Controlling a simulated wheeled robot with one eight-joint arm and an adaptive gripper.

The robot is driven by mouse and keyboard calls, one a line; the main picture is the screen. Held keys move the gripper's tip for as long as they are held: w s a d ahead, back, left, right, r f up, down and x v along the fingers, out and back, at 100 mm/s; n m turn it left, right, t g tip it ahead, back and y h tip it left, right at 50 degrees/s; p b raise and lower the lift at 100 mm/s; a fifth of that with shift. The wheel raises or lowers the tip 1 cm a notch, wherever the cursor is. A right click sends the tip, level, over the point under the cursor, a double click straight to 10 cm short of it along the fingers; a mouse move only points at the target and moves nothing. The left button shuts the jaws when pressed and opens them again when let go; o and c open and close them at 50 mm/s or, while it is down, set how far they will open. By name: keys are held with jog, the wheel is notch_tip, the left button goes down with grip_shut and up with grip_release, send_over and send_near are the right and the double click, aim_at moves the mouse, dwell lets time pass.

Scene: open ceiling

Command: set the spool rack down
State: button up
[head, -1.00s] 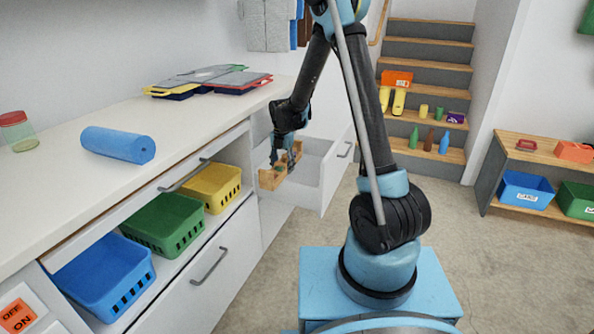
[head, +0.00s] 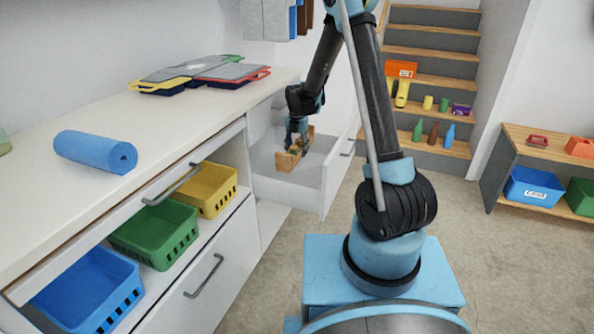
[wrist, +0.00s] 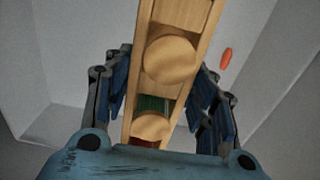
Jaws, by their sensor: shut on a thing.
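The spool rack (head: 288,161) is a light wooden holder with round wooden ends and green and dark red spools. In the wrist view the rack (wrist: 204,18) runs lengthwise between my fingers. My gripper (head: 297,146) is shut on it, with the blue-padded fingers on either side; they also show in the wrist view (wrist: 160,110). The rack is over or inside the open white drawer (head: 338,178). I cannot tell whether it touches the drawer's floor. My gripper body hides the near end of the rack.
A small orange-red object (wrist: 226,59) lies right of the rack. The counter (head: 190,112) left of the drawer holds a blue roll (head: 95,151) and stacked flat cases (head: 200,74). Blue, green and yellow baskets (head: 205,190) sit below.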

aim_at(296, 175)
jog(key=shift+a+f, duration=0.1)
jog(key=shift+f, duration=5.5)
jog(key=o, duration=1.2)
jog(key=shift+o, duration=0.2)
